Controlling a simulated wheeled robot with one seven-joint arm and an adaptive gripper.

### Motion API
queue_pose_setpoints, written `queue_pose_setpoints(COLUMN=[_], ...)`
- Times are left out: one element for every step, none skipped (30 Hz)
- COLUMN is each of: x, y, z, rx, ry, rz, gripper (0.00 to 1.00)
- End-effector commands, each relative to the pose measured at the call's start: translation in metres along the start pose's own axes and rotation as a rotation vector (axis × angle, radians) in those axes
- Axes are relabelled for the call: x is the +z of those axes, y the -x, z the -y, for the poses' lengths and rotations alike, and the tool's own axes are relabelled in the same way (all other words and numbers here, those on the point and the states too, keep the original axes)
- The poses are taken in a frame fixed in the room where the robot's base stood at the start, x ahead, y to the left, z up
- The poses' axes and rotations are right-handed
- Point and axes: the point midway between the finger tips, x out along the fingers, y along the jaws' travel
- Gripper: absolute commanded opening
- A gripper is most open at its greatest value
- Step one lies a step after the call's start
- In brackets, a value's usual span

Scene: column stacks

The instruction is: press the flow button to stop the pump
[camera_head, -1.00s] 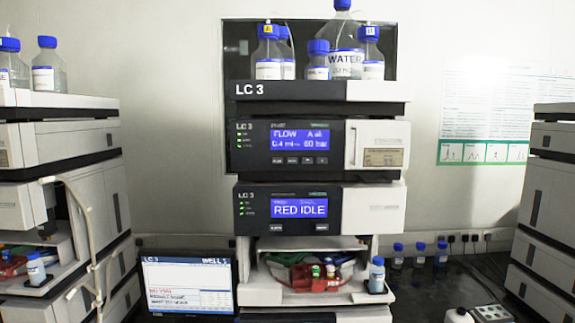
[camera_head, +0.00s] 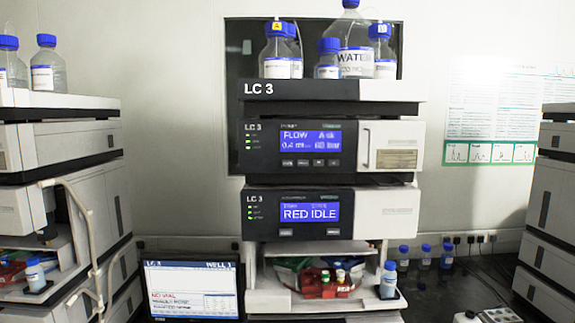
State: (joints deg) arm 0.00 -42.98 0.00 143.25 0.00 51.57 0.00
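The LC 3 pump module (camera_head: 342,146) is in the middle of the head view, in the upper part of the stack. Its blue display (camera_head: 311,141) reads FLOW with blurred figures below. A row of small dark buttons (camera_head: 310,163) sits under the display; the leftmost may be the flow button, but its label is too blurred to read. My gripper does not show in the view.
Capped bottles (camera_head: 328,58) stand on top. Other stacks stand left (camera_head: 75,170) and right (camera_head: 552,190). A screen (camera_head: 193,290) sits lower left.

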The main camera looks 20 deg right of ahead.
Motion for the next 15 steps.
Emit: queue_pose_setpoints(x=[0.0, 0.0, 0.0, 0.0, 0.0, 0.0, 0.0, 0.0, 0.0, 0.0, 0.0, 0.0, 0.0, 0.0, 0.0], y=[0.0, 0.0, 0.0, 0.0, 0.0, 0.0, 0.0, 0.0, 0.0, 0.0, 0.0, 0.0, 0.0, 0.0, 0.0], z=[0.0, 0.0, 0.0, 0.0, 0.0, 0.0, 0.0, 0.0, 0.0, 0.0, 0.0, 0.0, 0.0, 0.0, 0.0], rx=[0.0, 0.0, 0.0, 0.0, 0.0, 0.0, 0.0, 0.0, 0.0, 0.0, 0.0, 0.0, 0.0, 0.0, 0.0], ry=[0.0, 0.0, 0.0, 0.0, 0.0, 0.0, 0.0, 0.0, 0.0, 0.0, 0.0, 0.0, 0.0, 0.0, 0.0], rz=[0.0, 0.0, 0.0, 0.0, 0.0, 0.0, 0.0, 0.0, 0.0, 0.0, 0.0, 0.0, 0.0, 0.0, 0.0], gripper=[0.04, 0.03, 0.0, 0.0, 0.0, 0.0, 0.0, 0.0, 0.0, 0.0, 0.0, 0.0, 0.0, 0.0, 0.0])
